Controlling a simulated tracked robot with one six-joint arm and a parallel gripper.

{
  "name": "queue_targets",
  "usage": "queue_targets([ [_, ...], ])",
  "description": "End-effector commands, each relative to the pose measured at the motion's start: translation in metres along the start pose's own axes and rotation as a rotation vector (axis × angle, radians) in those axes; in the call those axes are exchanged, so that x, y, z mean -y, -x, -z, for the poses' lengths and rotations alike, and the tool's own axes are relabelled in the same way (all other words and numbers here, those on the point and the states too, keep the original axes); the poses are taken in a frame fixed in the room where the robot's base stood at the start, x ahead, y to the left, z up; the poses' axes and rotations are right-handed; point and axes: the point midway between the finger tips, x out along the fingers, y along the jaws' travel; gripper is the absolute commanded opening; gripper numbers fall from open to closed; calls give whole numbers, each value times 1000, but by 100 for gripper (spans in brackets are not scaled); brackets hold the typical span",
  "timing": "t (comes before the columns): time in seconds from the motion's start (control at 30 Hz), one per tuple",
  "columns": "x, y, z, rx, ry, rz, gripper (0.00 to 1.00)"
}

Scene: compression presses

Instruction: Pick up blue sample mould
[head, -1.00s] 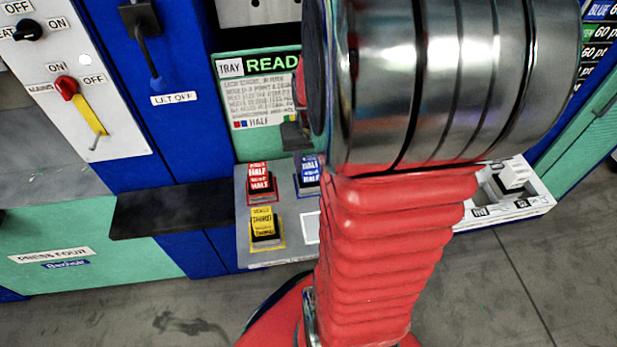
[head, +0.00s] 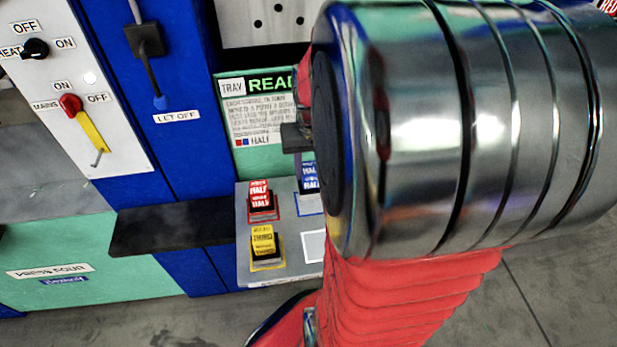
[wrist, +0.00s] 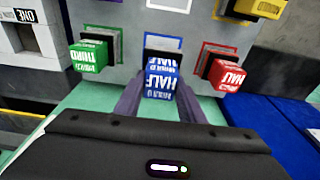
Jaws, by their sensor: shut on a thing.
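The blue sample mould (wrist: 161,80) is a small block with white HALF lettering, in the middle of the wrist view. My gripper (wrist: 158,98) is shut on it, with one dark finger on each side. The mould appears at or close to its blue-outlined square on the grey tray; I cannot tell whether it touches the tray. In the head view the blue mould (head: 309,177) shows at the left edge of my arm, partly hidden. The gripper's fingers are mostly hidden there.
On the grey tray (head: 283,196) stand a red mould (head: 261,196) and a yellow mould (head: 263,242). A green mould (wrist: 88,56) and the red mould (wrist: 225,76) flank the blue one in the wrist view. A dark ledge (head: 170,228) juts out left of the tray.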

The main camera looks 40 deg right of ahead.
Motion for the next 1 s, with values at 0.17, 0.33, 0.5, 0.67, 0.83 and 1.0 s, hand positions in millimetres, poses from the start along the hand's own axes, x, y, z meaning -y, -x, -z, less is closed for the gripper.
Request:
queue_targets([
  [0.17,0,30,6,-8,0,0,0],
  [0.33,0,46,8,-5,0,0,0],
  [0.5,0,52,9,-4,0,0,0],
  [0.67,0,52,9,-4,0,0,0],
  [0.83,0,52,9,-4,0,0,0],
  [1.0,0,52,9,-3,0,0,0],
])
